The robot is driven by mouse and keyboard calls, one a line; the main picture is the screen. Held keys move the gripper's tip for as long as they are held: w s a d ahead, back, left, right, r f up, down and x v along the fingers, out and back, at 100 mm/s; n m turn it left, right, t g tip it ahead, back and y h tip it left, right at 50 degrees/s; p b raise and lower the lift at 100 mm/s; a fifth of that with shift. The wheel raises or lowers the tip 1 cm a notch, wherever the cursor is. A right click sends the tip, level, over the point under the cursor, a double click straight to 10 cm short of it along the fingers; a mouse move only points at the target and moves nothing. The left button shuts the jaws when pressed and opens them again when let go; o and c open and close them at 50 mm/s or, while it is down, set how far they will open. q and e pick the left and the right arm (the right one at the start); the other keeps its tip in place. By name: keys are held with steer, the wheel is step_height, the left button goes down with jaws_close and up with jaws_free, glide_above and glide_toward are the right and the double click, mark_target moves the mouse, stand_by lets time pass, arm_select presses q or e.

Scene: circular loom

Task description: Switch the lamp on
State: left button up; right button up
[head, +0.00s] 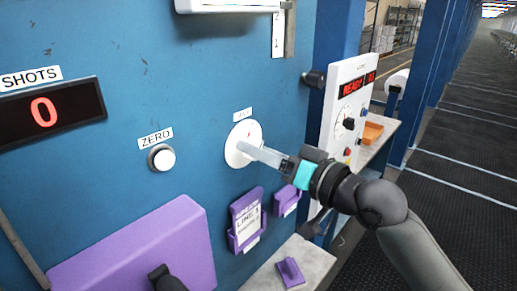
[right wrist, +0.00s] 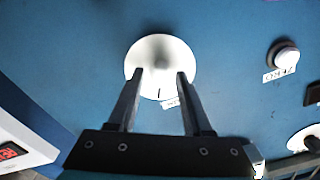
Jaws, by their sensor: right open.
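A white round dial (head: 243,143) sits on the blue panel, with a small label (head: 242,115) above it that I cannot read surely. My right gripper (head: 250,151) reaches in from the right, with its fingertips in front of the dial. In the right wrist view the dial (right wrist: 160,50) lies just beyond the two parted fingers of my right gripper (right wrist: 158,77). They are open with nothing held, and I cannot tell whether they touch the dial. No thing that is clearly a lamp shows. My left gripper cannot be made out.
A white ZERO button (head: 162,158) and a red SHOTS display (head: 45,110) are left of the dial. Purple holders (head: 247,220) hang below it. A white control box (head: 348,110) stands to the right. A purple cover (head: 140,250) juts out lower left.

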steer(key=shift+s+d, duration=0.1)
steer(key=v, duration=0.6)
steer(key=shift+s+d+b, duration=0.3)
